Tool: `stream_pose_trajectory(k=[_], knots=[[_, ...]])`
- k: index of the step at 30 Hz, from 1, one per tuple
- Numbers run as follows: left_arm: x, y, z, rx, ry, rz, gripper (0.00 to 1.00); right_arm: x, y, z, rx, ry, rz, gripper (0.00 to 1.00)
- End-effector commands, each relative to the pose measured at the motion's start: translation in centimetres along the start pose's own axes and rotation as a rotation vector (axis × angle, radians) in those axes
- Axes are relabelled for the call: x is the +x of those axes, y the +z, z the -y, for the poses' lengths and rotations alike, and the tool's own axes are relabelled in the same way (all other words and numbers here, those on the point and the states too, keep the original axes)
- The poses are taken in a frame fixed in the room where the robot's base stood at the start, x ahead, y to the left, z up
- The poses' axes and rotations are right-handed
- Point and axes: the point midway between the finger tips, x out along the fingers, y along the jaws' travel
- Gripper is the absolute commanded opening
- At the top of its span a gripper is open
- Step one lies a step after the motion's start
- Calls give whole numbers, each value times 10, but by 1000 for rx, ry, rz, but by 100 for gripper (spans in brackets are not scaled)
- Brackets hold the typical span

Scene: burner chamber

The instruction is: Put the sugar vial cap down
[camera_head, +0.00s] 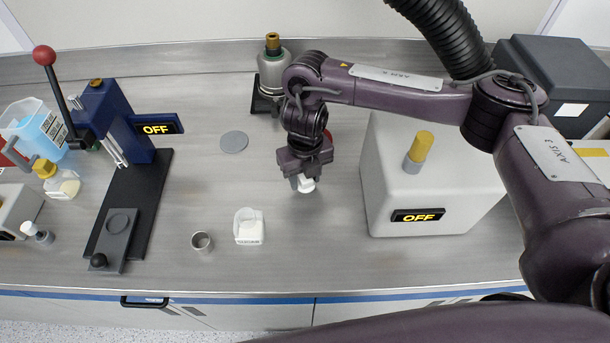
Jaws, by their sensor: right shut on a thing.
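My right gripper (303,183) points down over the middle of the bench, its jaws shut on a small white cap (306,185), taken to be the sugar vial cap. The cap is partly hidden by the jaws, and I cannot tell whether it touches the bench. A small white vial (248,228) with a label stands on the bench to the left and nearer the front edge. No separate cap shows on it. My left gripper is not in view.
A grey disc (234,142) and a metal cup (202,241) lie left of the gripper. A blue press (118,120) stands farther left, a grey box (430,190) with an OFF display to the right. Bench between vial and box is clear.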

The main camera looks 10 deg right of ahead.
Motion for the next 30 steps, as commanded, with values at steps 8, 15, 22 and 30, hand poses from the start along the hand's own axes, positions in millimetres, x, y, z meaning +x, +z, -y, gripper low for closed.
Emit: stream_pose_trajectory(k=[8, 15, 22, 30], knots=[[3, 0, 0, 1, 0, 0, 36, 3, 0, 0, 0, 0, 0, 45], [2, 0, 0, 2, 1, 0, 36, 3, 0, 0, 0, 0, 0, 62], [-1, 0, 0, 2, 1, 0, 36, -2, 0, 0, 0, 0, 0, 62], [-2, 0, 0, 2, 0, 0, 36, -41, 2, 0, -4, -3, 8, 62]])
